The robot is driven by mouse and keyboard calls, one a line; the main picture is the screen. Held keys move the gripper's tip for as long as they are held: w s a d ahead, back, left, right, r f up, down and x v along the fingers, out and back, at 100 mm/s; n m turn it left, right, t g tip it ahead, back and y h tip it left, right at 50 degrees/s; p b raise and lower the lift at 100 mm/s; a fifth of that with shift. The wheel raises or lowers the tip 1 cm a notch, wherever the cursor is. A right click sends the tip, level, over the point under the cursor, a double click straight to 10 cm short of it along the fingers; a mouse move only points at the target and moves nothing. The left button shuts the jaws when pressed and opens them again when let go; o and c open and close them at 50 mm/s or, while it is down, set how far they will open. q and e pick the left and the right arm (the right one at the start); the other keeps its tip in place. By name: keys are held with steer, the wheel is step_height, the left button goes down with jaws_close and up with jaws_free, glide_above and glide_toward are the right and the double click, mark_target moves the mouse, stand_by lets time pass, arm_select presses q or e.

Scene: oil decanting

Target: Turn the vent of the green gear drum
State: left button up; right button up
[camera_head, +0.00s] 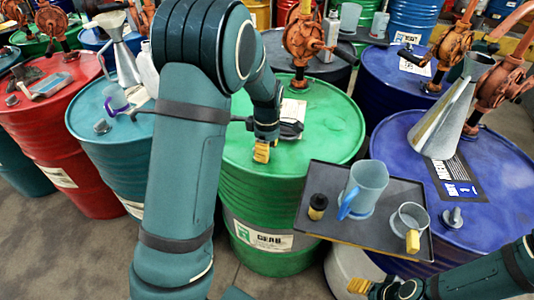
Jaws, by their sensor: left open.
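The green gear drum (335,125) stands in the middle, with a white label reading GEAR (262,236) on its side. My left arm crosses in front of it and hides the left part of its lid. My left gripper (263,151) is over the drum's lid near its middle-left, pointing down, with yellow fingertips. It is open, and nothing shows between its fingers. The vent of the green drum is not visible; my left gripper and arm may hide it. My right gripper (362,287) is at the bottom edge, right of the drum, partly cut off.
A dark tray (335,233) at the drum's front right carries a blue-handled jug (363,188), a measuring cup (410,218) and a small dark bottle (317,207). A blue drum (495,190) with a metal funnel (443,120) stands right. An orange pump (303,38) rises behind.

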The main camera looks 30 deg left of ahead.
arm_select(q)
steer(key=shift+f, duration=0.4)
jaws_close()
